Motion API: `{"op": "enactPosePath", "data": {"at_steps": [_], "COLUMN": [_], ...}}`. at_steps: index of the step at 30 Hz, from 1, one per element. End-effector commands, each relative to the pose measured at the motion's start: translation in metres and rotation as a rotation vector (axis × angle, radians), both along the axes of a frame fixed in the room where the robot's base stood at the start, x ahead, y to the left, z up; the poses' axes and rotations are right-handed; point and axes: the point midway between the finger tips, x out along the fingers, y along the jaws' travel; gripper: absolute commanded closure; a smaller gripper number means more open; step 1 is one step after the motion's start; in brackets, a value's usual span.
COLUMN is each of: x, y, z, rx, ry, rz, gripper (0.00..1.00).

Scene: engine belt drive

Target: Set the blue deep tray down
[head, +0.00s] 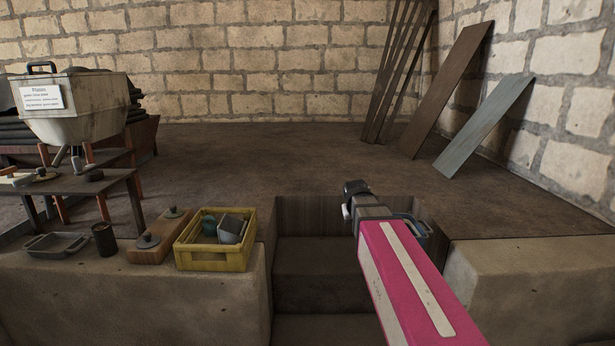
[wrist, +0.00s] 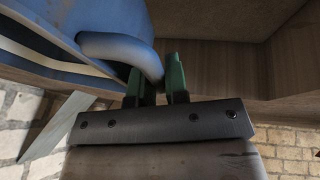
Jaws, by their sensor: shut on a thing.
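The blue deep tray (wrist: 50,32) fills the upper left of the wrist view, close to the camera. Its rounded handle (wrist: 112,43) runs between the two green fingers of my gripper (wrist: 158,86), which is shut on it. In the head view only a small part of the tray (head: 424,227) shows at the right of my pink arm, over the sunken stepped opening. The arm hides the rest of the tray and my fingers there. I cannot tell whether the tray touches anything below it.
A yellow crate (head: 212,261) with several items stands on the stone ledge left of the opening. Beside it are a wooden board with knobs (head: 160,238), a dark cup (head: 104,239) and a grey dish (head: 57,246). The right ledge (head: 530,290) is bare. Planks (head: 448,90) lean on the wall.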

Motion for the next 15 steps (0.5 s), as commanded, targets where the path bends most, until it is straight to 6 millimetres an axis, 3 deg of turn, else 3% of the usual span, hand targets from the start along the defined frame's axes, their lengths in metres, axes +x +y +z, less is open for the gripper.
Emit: {"op": "enactPosePath", "data": {"at_steps": [8,15], "x": [-0.013,-0.066], "y": [-0.008,-0.008], "z": [0.014,0.039], "rx": [0.0,0.001], "ry": [-0.001,-0.002], "rz": [-0.122,-0.123], "gripper": [1.0,1.0]}}
